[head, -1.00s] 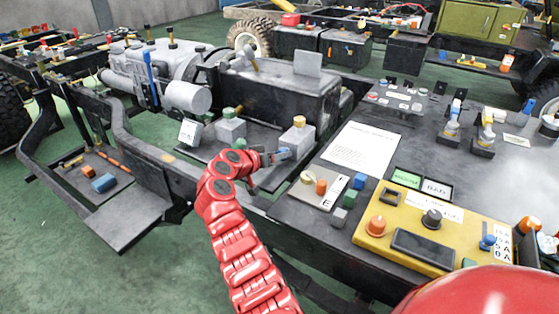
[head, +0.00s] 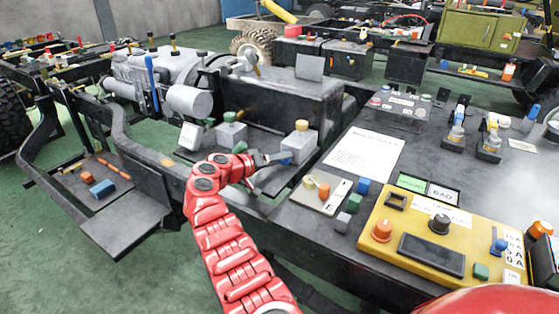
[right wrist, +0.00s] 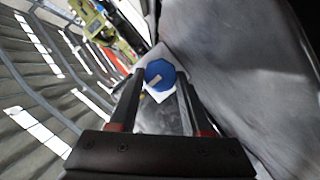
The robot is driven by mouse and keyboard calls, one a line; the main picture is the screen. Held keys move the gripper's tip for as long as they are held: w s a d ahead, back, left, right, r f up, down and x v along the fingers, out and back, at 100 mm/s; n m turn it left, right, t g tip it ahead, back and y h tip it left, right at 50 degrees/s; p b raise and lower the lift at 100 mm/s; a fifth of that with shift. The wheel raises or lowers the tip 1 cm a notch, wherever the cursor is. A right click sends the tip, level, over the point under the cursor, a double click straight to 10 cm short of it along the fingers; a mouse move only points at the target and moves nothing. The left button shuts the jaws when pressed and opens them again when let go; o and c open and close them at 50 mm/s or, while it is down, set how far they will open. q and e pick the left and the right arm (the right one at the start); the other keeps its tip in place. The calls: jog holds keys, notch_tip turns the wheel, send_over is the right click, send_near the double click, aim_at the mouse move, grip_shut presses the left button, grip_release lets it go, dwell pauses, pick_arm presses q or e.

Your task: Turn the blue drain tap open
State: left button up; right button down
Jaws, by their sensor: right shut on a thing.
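The blue drain tap (right wrist: 160,74) is a faceted round knob with a pale mark, seen between my right fingers in the right wrist view. In the head view only a bit of blue (head: 287,154) shows at the fingertips, in front of a grey block (head: 302,150) with a yellow-tan cap. My right gripper (right wrist: 160,88) has one finger on each side of the tap and is shut on it. In the head view the right gripper (head: 273,159) reaches right from the red arm, its fingertips partly hidden. My left gripper is not in view.
Another grey block (head: 231,134) with a green cap stands left of the gripper. A dark chassis rail runs below my arm. On the right, a dark bench carries a white sheet (head: 364,154) and a yellow control box (head: 430,265). Green floor (head: 60,225) lies open at lower left.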

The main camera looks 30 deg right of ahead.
jog(key=c, duration=0.6)
grip_release()
jog(key=p+v, duration=0.1)
jog(key=v, duration=1.6)
jog(key=shift+a+p, duration=0.2)
jog(key=shift+p, duration=0.2)
jog(key=shift+a, duration=0.1)
